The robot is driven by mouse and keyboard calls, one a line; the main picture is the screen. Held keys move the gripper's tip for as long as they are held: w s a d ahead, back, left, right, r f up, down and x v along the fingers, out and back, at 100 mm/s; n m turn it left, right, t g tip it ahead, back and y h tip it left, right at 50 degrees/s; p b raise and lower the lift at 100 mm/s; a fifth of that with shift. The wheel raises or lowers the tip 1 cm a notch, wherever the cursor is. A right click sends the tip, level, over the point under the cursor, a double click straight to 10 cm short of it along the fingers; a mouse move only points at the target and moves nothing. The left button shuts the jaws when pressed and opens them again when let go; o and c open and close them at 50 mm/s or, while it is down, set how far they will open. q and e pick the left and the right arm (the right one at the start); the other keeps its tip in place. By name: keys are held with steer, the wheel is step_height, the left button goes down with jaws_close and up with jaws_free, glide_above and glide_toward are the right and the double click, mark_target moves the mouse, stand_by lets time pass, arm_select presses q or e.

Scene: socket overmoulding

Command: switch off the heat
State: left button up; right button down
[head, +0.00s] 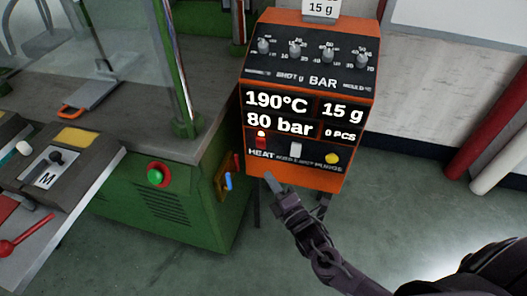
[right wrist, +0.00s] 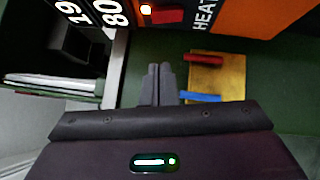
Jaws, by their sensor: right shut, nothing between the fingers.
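The orange control box (head: 310,181) stands at the centre of the head view. Its display reads 190°C, 80 bar, 15 g and 0 PCS. The red HEAT switch (head: 261,143) is at the lower left of its face, with a lit lamp (head: 261,134) just above it. The switch also shows at the top of the right wrist view (right wrist: 168,16), with the glowing lamp (right wrist: 146,9) beside it. My right gripper (head: 268,177) is shut and empty, below the HEAT label and apart from the switch. Its fingers (right wrist: 158,72) point up in the wrist view. My left gripper is not in view.
A white switch (head: 295,149) and a yellow PURGE button (head: 331,158) sit right of HEAT. Four knobs line the box's top. The green machine (head: 160,215) stands left, with a green button (head: 155,176) and a brass plate (right wrist: 231,75) with red and blue pipes.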

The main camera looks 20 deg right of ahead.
glide_toward(257, 142)
steer(key=w+a, duration=0.2)
steer(key=a, duration=0.1)
steer(key=w, duration=0.1)
steer(key=w+d, duration=0.1)
steer(key=w+r, duration=0.1)
steer(key=shift+w+d, duration=0.3)
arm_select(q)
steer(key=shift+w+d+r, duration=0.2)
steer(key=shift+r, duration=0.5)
